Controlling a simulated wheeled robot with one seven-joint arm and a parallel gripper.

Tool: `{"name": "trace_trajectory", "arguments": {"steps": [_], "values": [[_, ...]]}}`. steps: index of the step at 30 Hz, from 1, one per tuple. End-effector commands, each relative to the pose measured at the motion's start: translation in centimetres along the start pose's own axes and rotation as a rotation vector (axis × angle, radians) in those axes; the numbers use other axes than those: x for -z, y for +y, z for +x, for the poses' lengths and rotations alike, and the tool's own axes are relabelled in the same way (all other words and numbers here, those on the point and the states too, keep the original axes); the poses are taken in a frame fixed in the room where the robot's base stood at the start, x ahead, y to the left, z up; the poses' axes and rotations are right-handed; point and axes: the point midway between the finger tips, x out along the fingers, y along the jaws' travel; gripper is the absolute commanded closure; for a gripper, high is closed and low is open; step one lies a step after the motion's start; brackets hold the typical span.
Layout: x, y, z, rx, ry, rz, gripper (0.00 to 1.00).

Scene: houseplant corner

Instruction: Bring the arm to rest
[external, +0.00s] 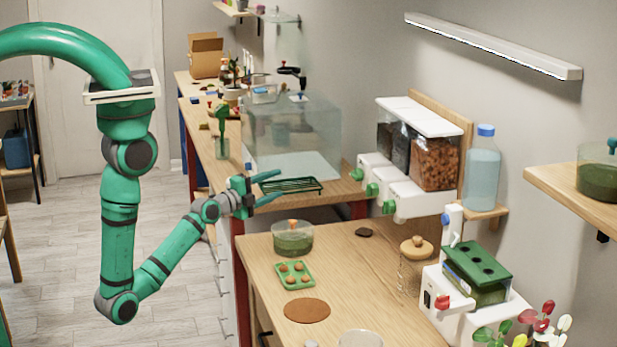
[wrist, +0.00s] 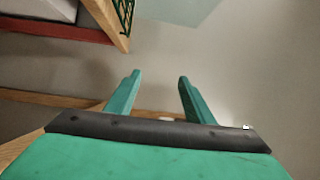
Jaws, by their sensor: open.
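My green arm hangs from an overhead mount, and its lower part bends up to the right. My gripper (external: 268,188) is at the height of the counter, near the front edge of the far worktop. Its two green fingers are spread apart with nothing between them. In the wrist view the gripper (wrist: 158,90) is also open and empty, with a plain grey surface beyond the fingertips. In the external view a dark green wire rack (external: 291,185) lies just beyond the fingers; a small part of it shows at the top of the wrist view.
A clear tank (external: 295,130) stands on the far worktop. The near worktop (external: 345,270) holds a glass dish with green contents (external: 293,238), a green tray with brown balls (external: 294,274) and a brown disc (external: 307,310). Dispensers (external: 392,185) hang on the right wall. Open floor lies at left.

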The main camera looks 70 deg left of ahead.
Motion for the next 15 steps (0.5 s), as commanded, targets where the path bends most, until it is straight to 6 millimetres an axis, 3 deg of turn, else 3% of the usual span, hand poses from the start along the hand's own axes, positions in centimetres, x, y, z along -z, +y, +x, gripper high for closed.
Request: {"name": "trace_trajectory", "arguments": {"steps": [1, 3, 4, 15], "values": [[-3.1, 1.5, -1.0, -0.009, -0.067, -0.033, 0.52], [-6.3, 3.7, -3.2, -0.013, -0.143, -0.106, 0.52], [-6.9, 4.5, -4.2, -0.014, -0.159, -0.140, 0.52], [-5.7, 11.2, -15.1, -0.052, -0.159, -0.543, 0.52]]}}
